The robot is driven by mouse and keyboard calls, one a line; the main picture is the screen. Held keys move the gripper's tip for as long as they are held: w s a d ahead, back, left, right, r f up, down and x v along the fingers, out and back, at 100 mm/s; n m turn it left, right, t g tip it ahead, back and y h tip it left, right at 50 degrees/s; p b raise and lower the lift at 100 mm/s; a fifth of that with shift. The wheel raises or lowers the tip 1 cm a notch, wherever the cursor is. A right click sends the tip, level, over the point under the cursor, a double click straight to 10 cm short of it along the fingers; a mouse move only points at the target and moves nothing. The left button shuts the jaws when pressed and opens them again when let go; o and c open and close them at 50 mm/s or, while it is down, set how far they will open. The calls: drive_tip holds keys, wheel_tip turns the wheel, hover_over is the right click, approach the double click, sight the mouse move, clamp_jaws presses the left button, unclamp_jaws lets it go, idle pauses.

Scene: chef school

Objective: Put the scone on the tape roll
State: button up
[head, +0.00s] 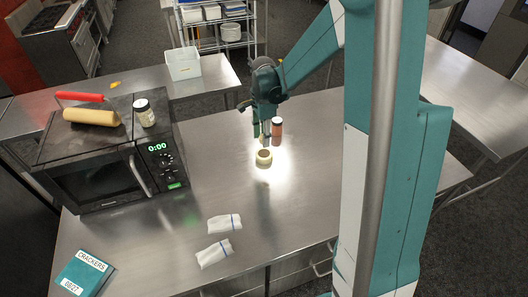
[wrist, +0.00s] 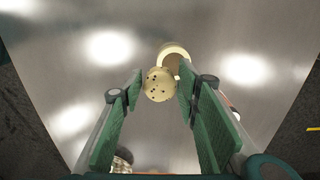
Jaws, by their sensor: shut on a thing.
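The scone (wrist: 158,85) is pale and round with dark specks, and sits between my fingertips in the wrist view. In the head view my gripper (head: 263,136) points down over the steel table, shut on the scone, which is small and partly hidden there. The tape roll (head: 264,159) is a cream ring on the table, just below my gripper in the head view. In the wrist view the tape roll (wrist: 175,52) lies just beyond the scone, which overlaps its near edge. I cannot tell whether the two touch.
A reddish-brown jar (head: 277,130) stands close to the right of my gripper. Two folded white cloths (head: 217,252) lie nearer the front. A black microwave (head: 105,175) carrying a rolling pin (head: 91,117) and a jar (head: 144,112) stands left. The table right of the tape roll is clear.

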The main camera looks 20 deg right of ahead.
drive_tip(key=shift+w+d+f+p, duration=0.15)
drive_tip(key=shift+w+d, duration=0.1)
drive_tip(key=shift+w, duration=0.55)
drive_tip(key=shift+w+d+p, duration=0.15)
drive_tip(key=shift+w+d, duration=0.05)
drive_tip(key=shift+w, duration=0.6)
drive_tip(key=shift+f, duration=0.15)
hover_over(263, 154)
drive_tip(key=shift+w+f, duration=0.15)
drive_tip(key=shift+f, duration=2.65)
drive_tip(key=shift+f, duration=2.05)
drive_tip(key=shift+f, duration=0.2)
drive_tip(key=o, duration=0.9)
drive_tip(key=shift+r, duration=0.25)
